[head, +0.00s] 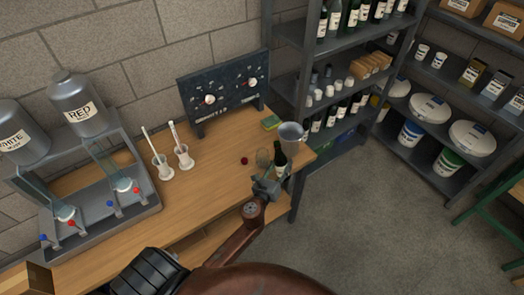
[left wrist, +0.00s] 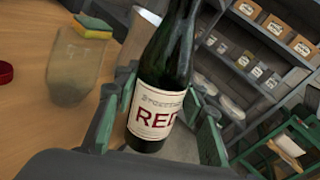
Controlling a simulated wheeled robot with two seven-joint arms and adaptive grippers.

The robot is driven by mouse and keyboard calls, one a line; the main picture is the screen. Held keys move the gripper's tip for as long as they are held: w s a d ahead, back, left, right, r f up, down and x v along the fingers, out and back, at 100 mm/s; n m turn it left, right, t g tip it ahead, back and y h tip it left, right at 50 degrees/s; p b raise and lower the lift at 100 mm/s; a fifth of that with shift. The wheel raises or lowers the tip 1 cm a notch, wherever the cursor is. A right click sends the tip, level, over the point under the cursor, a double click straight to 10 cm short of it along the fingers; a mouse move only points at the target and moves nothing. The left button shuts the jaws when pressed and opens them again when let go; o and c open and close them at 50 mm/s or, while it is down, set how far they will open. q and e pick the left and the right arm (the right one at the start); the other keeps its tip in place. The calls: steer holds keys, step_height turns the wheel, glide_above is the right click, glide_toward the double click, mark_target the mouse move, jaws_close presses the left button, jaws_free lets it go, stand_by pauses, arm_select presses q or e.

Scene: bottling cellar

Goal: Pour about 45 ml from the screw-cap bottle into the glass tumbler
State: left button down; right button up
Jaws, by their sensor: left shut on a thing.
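The screw-cap bottle is dark green with a cream label reading RED (left wrist: 155,112); it also shows in the head view (head: 280,158) near the bench's right end. My left gripper (head: 267,186) is shut on it, one finger on each side of its lower body in the left wrist view. The bottle looks about upright; I cannot tell whether its base touches the bench. The clear glass tumbler (left wrist: 75,75) stands just left of the bottle, apart from it, and shows faintly in the head view (head: 262,158). I see no liquid in it. My right gripper is not in view.
A red cap (head: 244,161) lies left of the tumbler. A grey jug (head: 291,134) stands close behind the bottle, with a yellow-green sponge (head: 271,123) beyond. The bench middle is clear.

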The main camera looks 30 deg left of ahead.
mark_target(286, 163)
arm_select(q)
steer(key=n+p, duration=0.3)
steer(key=p, duration=0.1)
steer(key=shift+n+g+h, duration=0.4)
steer(key=shift+d+f+n+p, duration=0.35)
steer(key=shift+d+n+p, duration=0.05)
steer(key=shift+n+p, duration=0.4)
steer(key=shift+s+d+f+n+g+h+p, duration=0.15)
steer(key=shift+d+f+n+g+h+p, duration=0.25)
steer(key=shift+d+f+n+h+p, duration=0.5)
step_height(286, 163, up, 3)
steer(key=n+p, duration=0.1)
steer(key=p, duration=0.1)
steer(key=shift+p, duration=0.4)
steer(key=shift+r+n+p, duration=0.2)
steer(key=shift+n+p, duration=0.2)
steer(key=shift+a+r+n+h+p, duration=0.15)
steer(key=shift+r+n+h+p, duration=0.35)
steer(key=shift+p, duration=0.8)
steer(key=shift+r, duration=0.25)
steer(key=shift+n+p, duration=0.6)
steer(key=shift+p, duration=0.1)
steer(key=shift+g, duration=0.3)
